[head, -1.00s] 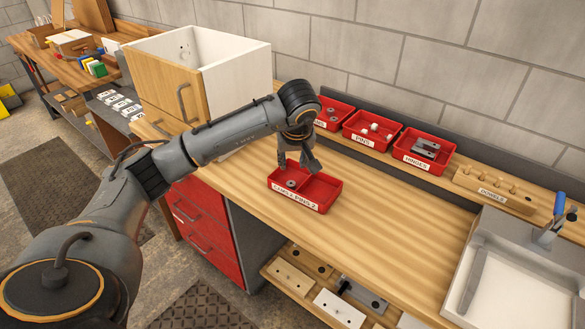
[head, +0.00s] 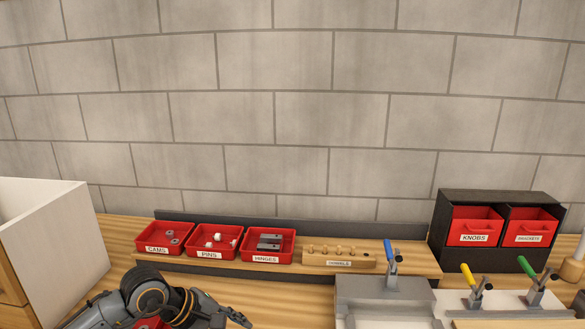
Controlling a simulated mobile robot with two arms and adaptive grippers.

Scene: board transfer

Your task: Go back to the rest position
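My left arm comes in at the bottom left of the head view. Its wrist has an orange ring, and my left gripper (head: 236,317) is low in the picture, partly cut off by the bottom edge. Whether its fingers are open or shut is not clear, and I see nothing held in them. A bit of a red tray (head: 150,323) shows beneath the wrist, mostly hidden. My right gripper is not in view.
Red bins of cams (head: 157,251), pins (head: 207,255) and hinges (head: 264,259) stand on a shelf by the wall, beside a dowel block (head: 338,263). A white cabinet (head: 55,245) stands left. A black holder (head: 440,225) with red drawers and clamps (head: 391,280) are right.

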